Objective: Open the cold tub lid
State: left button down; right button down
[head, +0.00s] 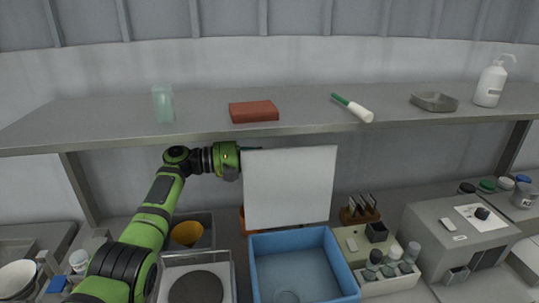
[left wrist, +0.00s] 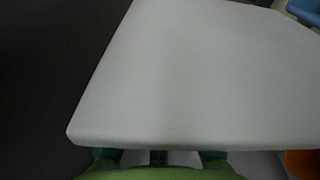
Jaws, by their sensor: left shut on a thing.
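The white lid (head: 290,187) stands nearly upright at the back edge of the blue tub (head: 253,262). The tub is open at the top, with a round, pale shape on its floor. My left gripper (head: 240,160) is at the lid's upper left edge and is shut on it. In the left wrist view the lid (left wrist: 190,75) fills most of the picture, and the gripper's fingers (left wrist: 160,157) are largely hidden under its near edge. My right gripper is not in view.
A shelf (head: 220,138) runs just above the lid, bearing a red block (head: 254,111) and a glass (head: 163,103). A hotplate-like tray (head: 196,285) stands left of the tub. A bottle rack (head: 390,283) and grey machine (head: 440,240) stand right.

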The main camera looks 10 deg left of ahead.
pick_arm(q)
jog(key=shift+r, duration=0.1)
jog(key=c, duration=1.4)
grip_release()
jog(key=shift+o, duration=0.2)
jog(key=shift+s+a, duration=0.1)
jog(key=shift+a, duration=0.25)
jog(key=v, duration=1.1)
jog(key=shift+s+a, duration=0.1)
jog(key=shift+s, duration=0.05)
